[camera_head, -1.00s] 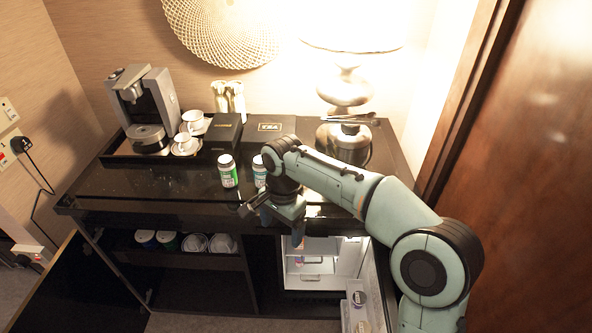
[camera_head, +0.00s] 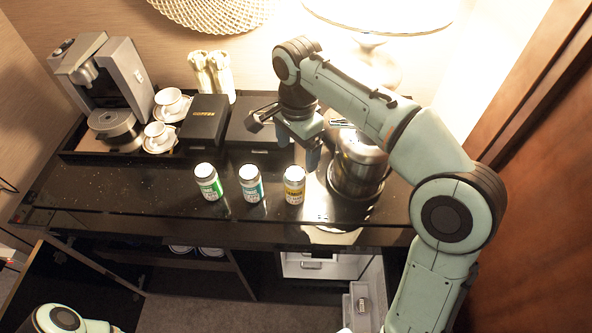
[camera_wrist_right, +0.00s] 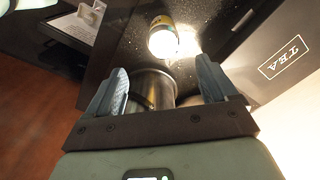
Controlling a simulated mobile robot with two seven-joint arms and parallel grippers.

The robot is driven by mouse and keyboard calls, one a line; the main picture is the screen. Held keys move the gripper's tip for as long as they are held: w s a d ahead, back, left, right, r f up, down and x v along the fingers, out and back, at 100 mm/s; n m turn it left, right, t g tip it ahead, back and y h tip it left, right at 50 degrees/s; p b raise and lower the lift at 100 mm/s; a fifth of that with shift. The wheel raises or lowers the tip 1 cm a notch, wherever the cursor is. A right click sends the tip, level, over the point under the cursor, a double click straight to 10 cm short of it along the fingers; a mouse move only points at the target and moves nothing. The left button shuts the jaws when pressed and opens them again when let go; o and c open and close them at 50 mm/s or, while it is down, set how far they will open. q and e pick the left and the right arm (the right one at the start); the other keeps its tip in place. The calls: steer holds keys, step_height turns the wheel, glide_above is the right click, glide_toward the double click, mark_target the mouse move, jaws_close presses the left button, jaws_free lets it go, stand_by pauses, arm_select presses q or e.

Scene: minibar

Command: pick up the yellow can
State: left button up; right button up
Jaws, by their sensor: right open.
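The yellow can (camera_head: 294,186), white-lidded with a yellow-and-white label, stands upright on the black counter (camera_head: 110,190), at the right end of a row of three cans. It also shows in the right wrist view (camera_wrist_right: 163,40), beyond the fingertips at the top centre. My right gripper (camera_head: 298,148) is open and empty, above and behind the yellow can in the head view, apart from it. In the right wrist view the two blue fingers (camera_wrist_right: 163,85) are spread wide. My left gripper is out of frame; only part of my left arm shows at the bottom left.
A green-labelled can (camera_head: 208,183) and a blue-labelled can (camera_head: 251,184) stand left of the yellow can. A steel kettle (camera_head: 358,165) stands close on its right. Tea and coffee boxes (camera_head: 204,122), cups and a coffee machine (camera_head: 105,85) stand behind. The counter's left front is clear.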

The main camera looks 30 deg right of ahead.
mark_target(297, 175)
steer(key=f, duration=0.2)
steer(key=f+b, duration=0.1)
steer(key=f, duration=0.4)
steer(key=shift+s+a+b, duration=0.1)
steer(key=shift+s+b, duration=0.15)
steer(key=shift+b, duration=0.05)
steer(key=shift+w+f, duration=0.25)
steer(key=shift+f, duration=0.7)
steer(key=f, duration=0.4)
steer(key=shift+w+f, duration=0.1)
steer(key=shift+w, duration=0.15)
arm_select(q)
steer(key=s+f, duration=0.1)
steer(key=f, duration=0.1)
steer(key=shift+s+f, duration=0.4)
arm_select(e)
steer(key=shift+c, duration=0.4)
steer(key=c, duration=1.2)
